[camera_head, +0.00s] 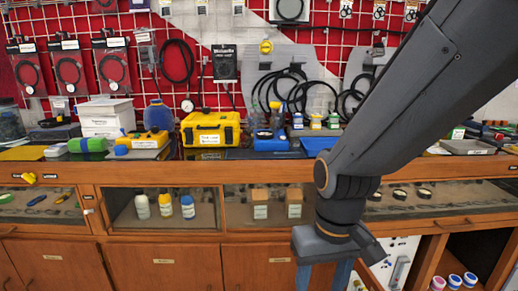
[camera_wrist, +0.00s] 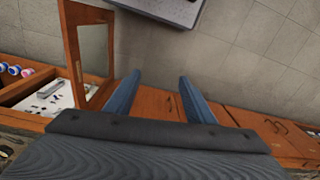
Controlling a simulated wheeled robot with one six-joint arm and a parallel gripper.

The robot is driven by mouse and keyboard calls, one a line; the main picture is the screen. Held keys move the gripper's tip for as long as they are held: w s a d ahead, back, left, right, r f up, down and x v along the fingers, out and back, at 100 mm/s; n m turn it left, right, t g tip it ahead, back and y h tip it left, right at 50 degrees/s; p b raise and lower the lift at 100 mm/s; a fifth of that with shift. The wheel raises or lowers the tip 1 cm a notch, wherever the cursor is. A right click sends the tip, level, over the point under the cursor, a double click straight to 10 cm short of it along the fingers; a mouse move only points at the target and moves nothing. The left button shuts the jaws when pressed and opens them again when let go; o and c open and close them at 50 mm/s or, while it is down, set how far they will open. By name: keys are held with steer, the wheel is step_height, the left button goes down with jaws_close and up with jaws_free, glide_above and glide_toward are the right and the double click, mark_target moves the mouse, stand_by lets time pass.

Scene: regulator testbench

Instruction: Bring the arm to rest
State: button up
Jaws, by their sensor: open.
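My arm (camera_head: 410,100) reaches down from the upper right in the head view, bent at a joint near the front of the wooden bench (camera_head: 150,171). My gripper (camera_head: 323,278) hangs below the bench top, in front of the cabinet fronts, with its blue fingers pointing down. In the wrist view my gripper (camera_wrist: 159,80) shows two blue fingers spread apart with nothing between them. The lower ends of the fingers are cut off in the head view.
An open wooden cabinet door (camera_wrist: 90,50) and a shelf with coloured-lid jars (camera_head: 455,281) are to the right of my gripper. A yellow case (camera_head: 210,129) and bottles (camera_head: 165,206) are at the bench.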

steer(key=s+d+r+m+p, duration=0.2)
steer(key=d+r+p, duration=0.5)
steer(key=r+p, duration=0.2)
steer(key=shift+d+h+p, duration=0.3)
steer(key=shift+d+p, duration=0.05)
steer(key=shift+p, duration=0.2)
